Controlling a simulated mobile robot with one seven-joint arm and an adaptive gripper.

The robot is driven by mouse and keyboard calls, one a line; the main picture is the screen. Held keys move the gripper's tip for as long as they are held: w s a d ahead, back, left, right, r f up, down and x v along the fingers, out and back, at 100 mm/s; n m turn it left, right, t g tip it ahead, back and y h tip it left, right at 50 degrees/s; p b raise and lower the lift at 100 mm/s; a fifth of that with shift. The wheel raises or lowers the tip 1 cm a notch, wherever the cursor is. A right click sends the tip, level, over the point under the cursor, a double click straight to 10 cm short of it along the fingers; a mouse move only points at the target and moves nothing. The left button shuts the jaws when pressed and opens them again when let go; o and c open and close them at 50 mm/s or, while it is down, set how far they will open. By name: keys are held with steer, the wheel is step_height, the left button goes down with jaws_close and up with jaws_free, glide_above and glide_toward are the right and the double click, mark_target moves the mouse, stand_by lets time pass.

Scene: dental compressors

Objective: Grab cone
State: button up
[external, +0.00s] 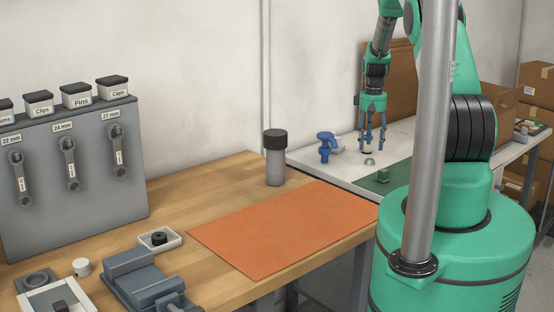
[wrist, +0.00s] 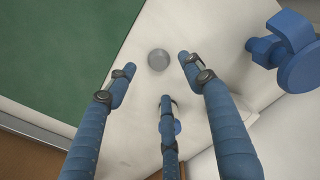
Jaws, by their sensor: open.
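A small grey round piece (wrist: 158,60), which may be the cone, stands on the white tabletop in the wrist view. From above I cannot make out a cone shape. In the external view the small grey piece (external: 369,162) sits just under my fingers. My gripper (wrist: 157,64) has blue fingers and is open and empty. In the wrist view the piece appears between the left and right fingertips, with the third finger below it in the picture. In the external view my gripper (external: 371,149) points down above the white table; its exact height over the piece is hard to tell.
A blue fixture (wrist: 290,50) stands beside my right finger; it also shows in the external view (external: 326,146). A green mat (wrist: 60,55) lies left of the piece. A cardboard box (external: 500,105) stands at the back. A wooden bench with an orange mat (external: 285,228) is nearer the camera.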

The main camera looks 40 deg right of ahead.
mark_target(377, 159)
steer(key=shift+f, duration=0.25)
steer(key=shift+f, duration=0.1)
steer(key=shift+s+f, duration=0.1)
steer(key=shift+f, duration=2.4)
jaws_close()
